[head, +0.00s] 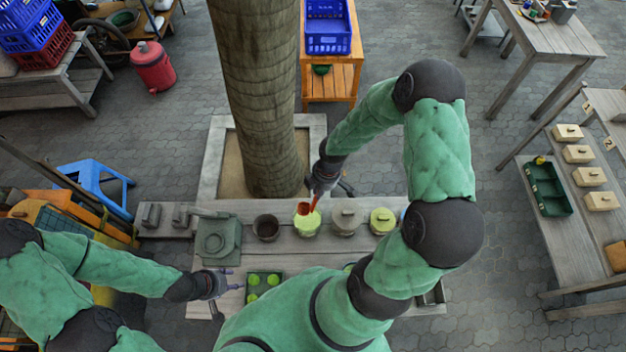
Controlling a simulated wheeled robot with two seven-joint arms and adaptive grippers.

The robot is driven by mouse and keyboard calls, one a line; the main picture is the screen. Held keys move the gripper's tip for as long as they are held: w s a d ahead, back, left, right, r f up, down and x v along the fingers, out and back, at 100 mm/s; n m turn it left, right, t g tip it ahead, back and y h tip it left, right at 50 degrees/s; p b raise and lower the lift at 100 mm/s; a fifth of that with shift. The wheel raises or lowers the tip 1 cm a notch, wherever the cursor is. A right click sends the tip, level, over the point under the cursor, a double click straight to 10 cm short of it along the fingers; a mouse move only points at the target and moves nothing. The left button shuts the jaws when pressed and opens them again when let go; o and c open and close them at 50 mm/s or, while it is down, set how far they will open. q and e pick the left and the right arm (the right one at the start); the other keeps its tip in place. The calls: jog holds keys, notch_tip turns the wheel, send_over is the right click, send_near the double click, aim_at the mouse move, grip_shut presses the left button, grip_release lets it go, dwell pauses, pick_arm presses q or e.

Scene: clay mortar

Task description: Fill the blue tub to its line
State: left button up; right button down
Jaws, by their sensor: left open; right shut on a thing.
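My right gripper (317,192) is shut on a red-orange tool (306,209), which looks like a scoop. The tool's lower end is at the mouth of a yellow-green tub (307,227); I cannot tell whether it touches the contents. A blue edge (404,213), perhaps the blue tub, shows at the right end of the row, mostly hidden behind my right arm. Its fill line and contents are not visible. My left gripper (228,283) is open and empty, left of a dark green tray (250,297) holding several light green round things.
A dark open pot (266,227) stands left of the yellow-green tub. A grey lidded pot (346,219) and a yellow lidded pot (382,219) stand right of it. A grey-green device (217,240) sits at the left. A tree trunk (257,100) rises just behind the bench.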

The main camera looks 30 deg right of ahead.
notch_tip(320, 180, down, 12)
jog(key=b, duration=1)
jog(key=shift+s+f+b, duration=0.15)
jog(key=shift+s+b, duration=0.05)
jog(key=shift+b, duration=0.2)
dwell(0.3)
notch_tip(320, 180, up, 11)
jog(key=p, duration=0.9)
dwell(0.4)
